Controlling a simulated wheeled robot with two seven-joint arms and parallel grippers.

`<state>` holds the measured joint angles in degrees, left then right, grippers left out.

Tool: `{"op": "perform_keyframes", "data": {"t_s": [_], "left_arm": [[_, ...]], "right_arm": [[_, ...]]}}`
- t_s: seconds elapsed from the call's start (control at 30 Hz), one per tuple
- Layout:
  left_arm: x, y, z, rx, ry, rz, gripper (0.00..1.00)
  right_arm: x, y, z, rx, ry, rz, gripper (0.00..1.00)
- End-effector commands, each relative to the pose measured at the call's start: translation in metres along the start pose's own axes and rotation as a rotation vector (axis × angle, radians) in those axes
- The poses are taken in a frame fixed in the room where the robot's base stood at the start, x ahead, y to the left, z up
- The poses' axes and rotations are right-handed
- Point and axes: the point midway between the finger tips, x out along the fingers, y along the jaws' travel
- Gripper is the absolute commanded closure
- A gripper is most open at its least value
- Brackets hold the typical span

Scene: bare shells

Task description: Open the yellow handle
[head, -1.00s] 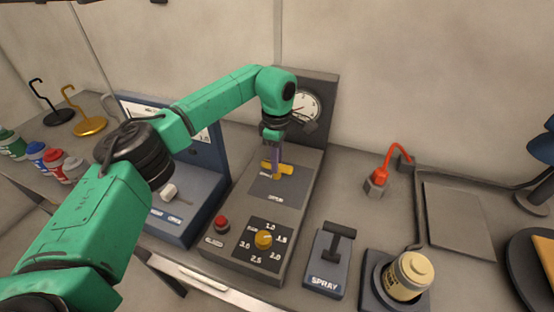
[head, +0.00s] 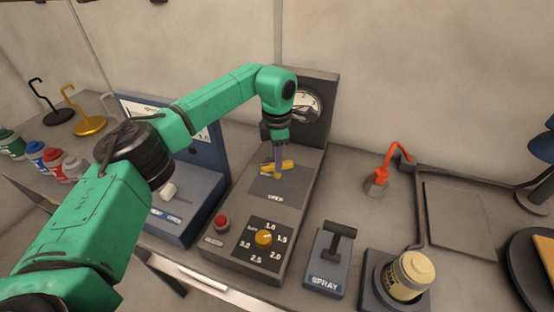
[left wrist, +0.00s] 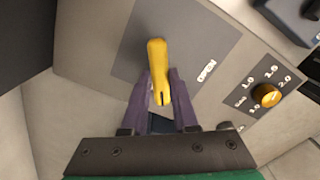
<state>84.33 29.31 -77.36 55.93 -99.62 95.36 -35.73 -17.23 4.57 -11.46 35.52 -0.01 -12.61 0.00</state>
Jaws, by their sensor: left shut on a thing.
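The yellow handle (head: 287,164) sits on a dark plate (head: 272,187) on top of the grey machine, with lettering at the plate's front. In the left wrist view the handle (left wrist: 157,62) runs from the plate to between my purple fingers, and the lettering reads OPEN. My left gripper (head: 278,168) comes down from above and is shut on the handle. The gripper in the left wrist view (left wrist: 160,92) has a finger on each side of the handle's near end. My right gripper is not in view.
A SPRAY lever (head: 337,243) and a cream-lidded jar (head: 409,274) stand to the right.

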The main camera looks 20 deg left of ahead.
Motion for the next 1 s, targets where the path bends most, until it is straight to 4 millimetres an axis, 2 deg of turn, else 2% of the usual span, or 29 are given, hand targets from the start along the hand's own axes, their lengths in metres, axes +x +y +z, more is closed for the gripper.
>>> {"op": "perform_keyframes", "data": {"t_s": [0.7, 1.0], "left_arm": [[-0.0013, 0.0007, -0.0001, -0.674, -0.001, 0.002, 1.00], [-0.0015, 0.0008, -0.0001, -0.896, -0.002, 0.002, 1.00]], "right_arm": [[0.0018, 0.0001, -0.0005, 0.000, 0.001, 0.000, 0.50], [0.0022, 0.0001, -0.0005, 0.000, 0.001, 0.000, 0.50]]}}
